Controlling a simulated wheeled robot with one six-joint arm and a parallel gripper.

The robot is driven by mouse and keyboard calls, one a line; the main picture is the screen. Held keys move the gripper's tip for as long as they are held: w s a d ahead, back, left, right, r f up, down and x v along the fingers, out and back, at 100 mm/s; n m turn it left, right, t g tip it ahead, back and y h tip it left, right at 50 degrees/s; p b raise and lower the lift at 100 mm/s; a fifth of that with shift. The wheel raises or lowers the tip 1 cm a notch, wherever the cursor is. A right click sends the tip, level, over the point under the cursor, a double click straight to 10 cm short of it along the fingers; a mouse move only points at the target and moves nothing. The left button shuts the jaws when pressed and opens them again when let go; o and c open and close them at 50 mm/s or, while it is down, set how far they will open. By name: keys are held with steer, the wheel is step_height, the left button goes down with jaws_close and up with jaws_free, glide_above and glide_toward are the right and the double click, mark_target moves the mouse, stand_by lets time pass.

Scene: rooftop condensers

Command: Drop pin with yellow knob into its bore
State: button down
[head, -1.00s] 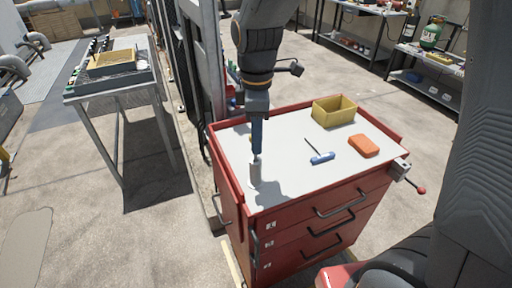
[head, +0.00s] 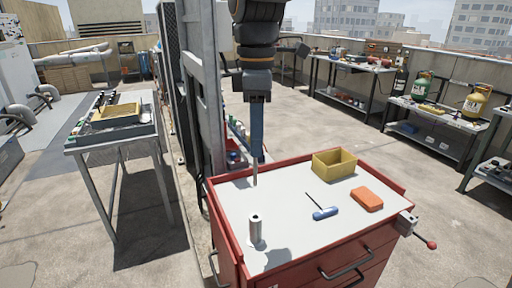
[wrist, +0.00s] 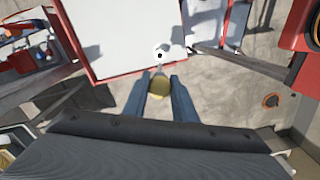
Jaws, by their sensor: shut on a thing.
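My gripper (head: 257,152) is shut on the pin's yellow knob (wrist: 159,88), which shows between the blue fingers in the wrist view. The pin's thin grey shaft (head: 255,173) hangs down, close to upright, in the head view. A light grey cylinder (head: 255,232) with a dark hole in its top stands upright on the cart's white top (head: 290,205), near its left front. It also shows in the wrist view (wrist: 160,54), just beyond the fingertips. In the head view the pin's lower end is apart from the cylinder, above it in the picture.
A grey metal post (head: 205,110) stands close behind the cart's left side.

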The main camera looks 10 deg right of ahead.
steer(key=shift+r+p, duration=4.2)
steer(key=shift+r, duration=0.5)
steer(key=shift+f, duration=0.1)
